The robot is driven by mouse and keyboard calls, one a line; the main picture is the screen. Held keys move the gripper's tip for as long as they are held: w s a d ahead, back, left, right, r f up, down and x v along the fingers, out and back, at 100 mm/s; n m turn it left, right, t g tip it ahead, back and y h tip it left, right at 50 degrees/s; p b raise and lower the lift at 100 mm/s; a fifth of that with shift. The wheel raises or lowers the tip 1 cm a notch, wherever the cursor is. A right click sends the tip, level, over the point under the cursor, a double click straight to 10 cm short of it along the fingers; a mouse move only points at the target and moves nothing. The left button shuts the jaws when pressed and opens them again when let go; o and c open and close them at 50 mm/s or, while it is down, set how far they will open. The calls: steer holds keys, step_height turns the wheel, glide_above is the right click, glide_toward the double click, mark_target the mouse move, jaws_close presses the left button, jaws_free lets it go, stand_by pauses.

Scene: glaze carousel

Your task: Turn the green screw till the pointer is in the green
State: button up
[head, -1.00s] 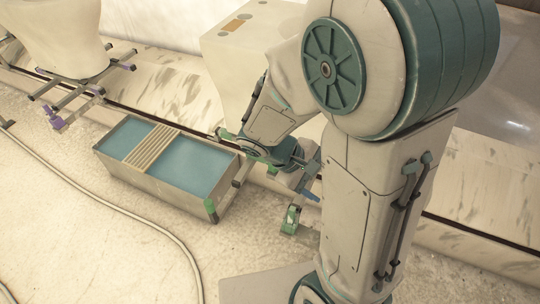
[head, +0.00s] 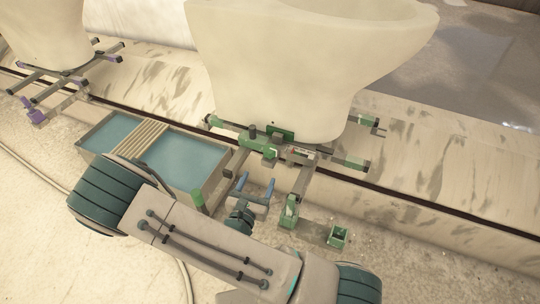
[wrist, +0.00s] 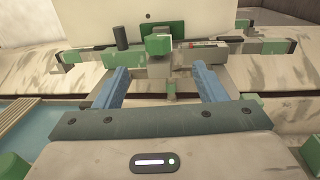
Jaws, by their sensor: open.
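A green-fitted carrier (head: 310,165) sits under a large cream vessel (head: 310,60). A green block that looks like the green screw's head (head: 270,152) sticks out at its front; it also shows in the wrist view (wrist: 158,45). Beside it is a small pale strip with a red mark (wrist: 205,43), perhaps the gauge; the pointer is too small to read. My gripper (head: 254,188) is open, its two blue fingers pointing at the carrier. In the wrist view the gripper (wrist: 160,76) has the green block ahead, between its fingertips in the picture and apparently untouched.
A trough with blue liquid and a slatted bridge (head: 150,142) lies left of my gripper. A green-ended post (head: 290,212) and a small green box (head: 338,236) stand to the right. A purple-fitted carrier (head: 38,112) holds another vessel at far left.

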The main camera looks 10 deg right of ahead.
mark_target(268, 155)
steer(key=b+x, duration=0.2)
steer(key=x, duration=1.1)
steer(key=shift+w+f, duration=0.1)
steer(key=shift+w, duration=0.25)
steer(key=c, duration=1)
